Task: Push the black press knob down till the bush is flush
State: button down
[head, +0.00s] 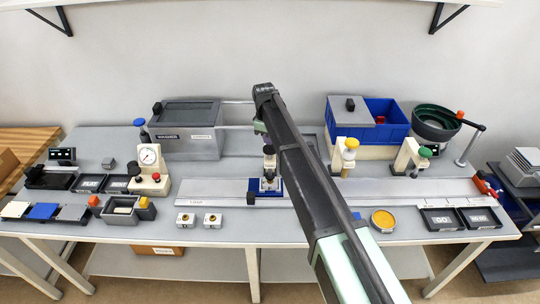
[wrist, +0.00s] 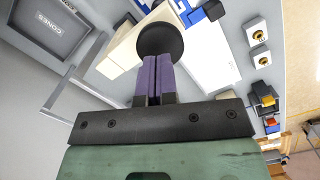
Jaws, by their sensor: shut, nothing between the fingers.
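The black press knob (head: 269,150) tops a small cream press (head: 268,168) on a blue base (head: 253,186) near the middle of the bench. In the wrist view the knob (wrist: 160,40) is a dark round disc right at my fingertips. My gripper (wrist: 152,62) has its two purple fingers shut together, with nothing between them. The fingertips meet the knob's edge in the picture; I cannot tell whether they touch it. In the head view my arm hides the press's right side, and my fingers are not clear. The bush under the press cannot be made out.
Presses with a yellow knob (head: 350,143) and a green knob (head: 425,152) stand to the right. Two white blocks with brass bushes (head: 212,220) sit at the front. A long pale rail (head: 400,190) crosses the bench.

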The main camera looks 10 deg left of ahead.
aim_at(268, 147)
jog(key=shift+d+f+b, duration=0.1)
jog(key=shift+f+b, duration=0.25)
jog(key=shift+f, duration=0.45)
notch_tip(268, 147, down, 4)
jog(key=b, duration=0.3)
jog(key=shift+r+b, duration=0.1)
jog(key=shift+b, duration=0.3)
jog(key=shift+s+r+p, duration=0.15)
jog(key=shift+r+p, duration=0.3)
jog(key=shift+r, duration=0.1)
jog(key=shift+w+a, duration=0.25)
jog(key=shift+w+a+r+p, duration=0.2)
jog(key=shift+a+p, duration=0.05)
jog(key=shift+a, duration=0.35)
jog(key=shift+w+a+r+p, duration=0.2)
jog(key=shift+a+p, duration=0.05)
jog(key=shift+a, duration=0.35)
jog(key=shift+r, duration=0.1)
